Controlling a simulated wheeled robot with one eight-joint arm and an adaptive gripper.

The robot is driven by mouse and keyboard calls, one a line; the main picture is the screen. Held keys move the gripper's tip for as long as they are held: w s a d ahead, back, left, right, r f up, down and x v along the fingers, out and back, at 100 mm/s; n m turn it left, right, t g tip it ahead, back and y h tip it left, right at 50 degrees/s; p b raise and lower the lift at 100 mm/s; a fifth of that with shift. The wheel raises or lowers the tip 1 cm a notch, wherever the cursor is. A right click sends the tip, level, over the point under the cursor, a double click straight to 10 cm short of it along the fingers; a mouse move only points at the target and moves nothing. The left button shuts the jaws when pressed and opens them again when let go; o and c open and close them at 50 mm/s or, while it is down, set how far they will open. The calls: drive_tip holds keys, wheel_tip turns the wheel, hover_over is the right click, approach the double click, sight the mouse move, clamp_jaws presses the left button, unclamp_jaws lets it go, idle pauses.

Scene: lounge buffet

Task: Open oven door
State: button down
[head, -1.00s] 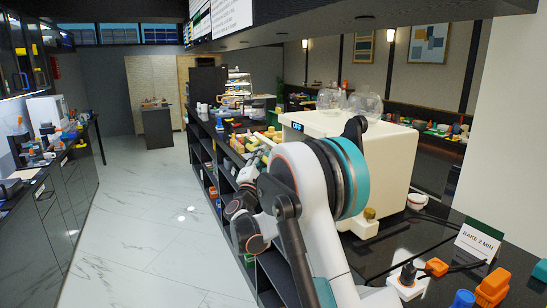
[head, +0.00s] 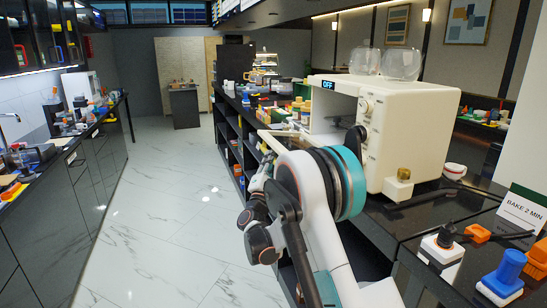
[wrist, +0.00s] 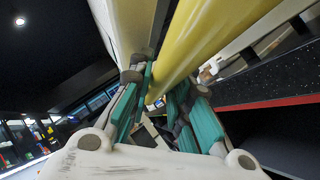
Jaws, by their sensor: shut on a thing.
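The oven (head: 415,120) is a cream box on the black counter, with a blue OFF display and knobs on its front panel. Its front is open and part of the pale interior (head: 330,118) shows. The oven door (head: 278,142) appears tilted down and outward, mostly hidden behind my arm. In the wrist view, my gripper (wrist: 160,98) is shut with its teal pads around a long yellow bar (wrist: 205,40), apparently the door handle. A pale panel edge (wrist: 125,25) runs beside the bar.
Two glass domes (head: 383,62) stand on the oven. A BAKE 2 MIN sign (head: 521,211), a blue stamp-like object (head: 505,275) and orange items sit at the right on the counter. Bottles and boxes crowd the counter behind the door. The marble floor (head: 170,210) at left is clear.

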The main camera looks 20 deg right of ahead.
drive_tip(key=shift+d+f+n+t+y+b, duration=0.15)
drive_tip(key=shift+f+n+t+y+b, duration=0.55)
drive_tip(key=shift+f+n, duration=0.4)
drive_tip(key=shift+f, duration=0.1)
drive_tip(key=c, duration=1.8)
unclamp_jaws()
drive_tip(key=v, duration=1.2)
drive_tip(key=shift+w+f, duration=0.15)
drive_tip(key=shift+f, duration=0.05)
